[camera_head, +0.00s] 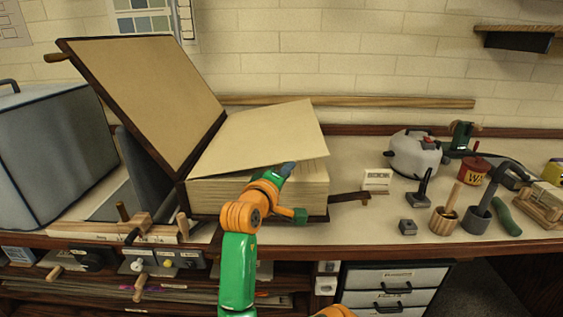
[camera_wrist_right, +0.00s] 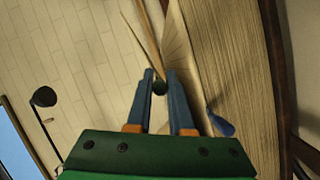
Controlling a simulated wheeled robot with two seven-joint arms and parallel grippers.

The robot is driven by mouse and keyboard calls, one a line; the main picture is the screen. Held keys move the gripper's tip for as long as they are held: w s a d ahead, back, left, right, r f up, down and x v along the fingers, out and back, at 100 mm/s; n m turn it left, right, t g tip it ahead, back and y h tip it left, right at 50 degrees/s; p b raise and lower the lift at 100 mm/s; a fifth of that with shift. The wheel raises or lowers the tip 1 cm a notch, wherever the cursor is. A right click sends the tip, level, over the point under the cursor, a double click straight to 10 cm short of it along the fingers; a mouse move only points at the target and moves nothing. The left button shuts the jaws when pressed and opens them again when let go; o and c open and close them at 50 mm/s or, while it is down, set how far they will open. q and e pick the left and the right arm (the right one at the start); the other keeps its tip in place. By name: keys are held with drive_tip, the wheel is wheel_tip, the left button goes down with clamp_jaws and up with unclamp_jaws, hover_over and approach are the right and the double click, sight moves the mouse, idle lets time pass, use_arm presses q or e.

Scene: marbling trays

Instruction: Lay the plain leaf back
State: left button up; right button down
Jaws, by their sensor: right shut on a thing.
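A big thick book lies on the bench with its dark-edged cover (camera_head: 150,90) leaning open to the left. The plain leaf (camera_head: 262,135) is cream and blank. It is tilted, with its right side raised above the page block (camera_head: 300,190). My right gripper (camera_head: 288,169) is at the leaf's near edge, shut on the leaf. In the right wrist view the jaws (camera_wrist_right: 159,78) close around the leaf's thin edge (camera_wrist_right: 148,35), beside the page block (camera_wrist_right: 230,85). The exact grip is partly hidden. My left gripper is not in view.
A grey-blue case (camera_head: 50,150) stands left of the book. To the right are a small white block (camera_head: 377,180), a grey-white pot (camera_head: 414,153), a red tin (camera_head: 473,171) and a wooden mortar (camera_head: 444,220).

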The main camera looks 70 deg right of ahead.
drive_tip(key=shift+s+f, duration=0.1)
drive_tip(key=shift+f, duration=0.65)
drive_tip(key=c, duration=0.8)
unclamp_jaws()
drive_tip(key=a+r+b, duration=0.1)
drive_tip(key=a, duration=0.6)
drive_tip(key=shift+s+d, duration=0.1)
